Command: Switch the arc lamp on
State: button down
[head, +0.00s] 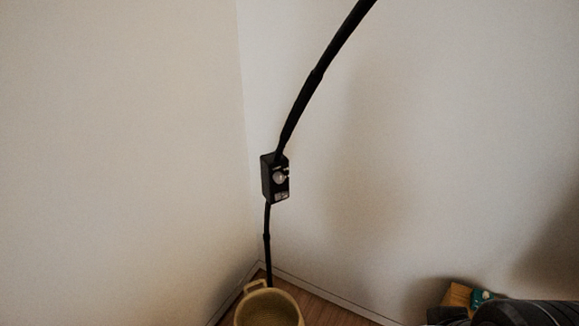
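The arc lamp's black pole (316,78) rises from the lower middle and curves up to the right, out of the top of the head view. A black switch box (268,180) sits on the pole near the middle. The knob's setting is too small to tell. The lamp's head and base are not visible. My gripper is not in view.
A yellowish basket or pot (268,310) with a handle stands at the foot of the pole, in the corner. Plain walls (120,130) meet behind the lamp. A wooden and teal item (459,297) shows at the lower right, partly hidden by dark shapes.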

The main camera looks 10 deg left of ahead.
aim_at(285, 194)
jog(key=i+j, duration=0.3)
jog(key=i, duration=0.15)
jog(key=i+j+z, duration=0.1)
jog(key=i+j, duration=0.2)
jog(key=i, duration=0.15)
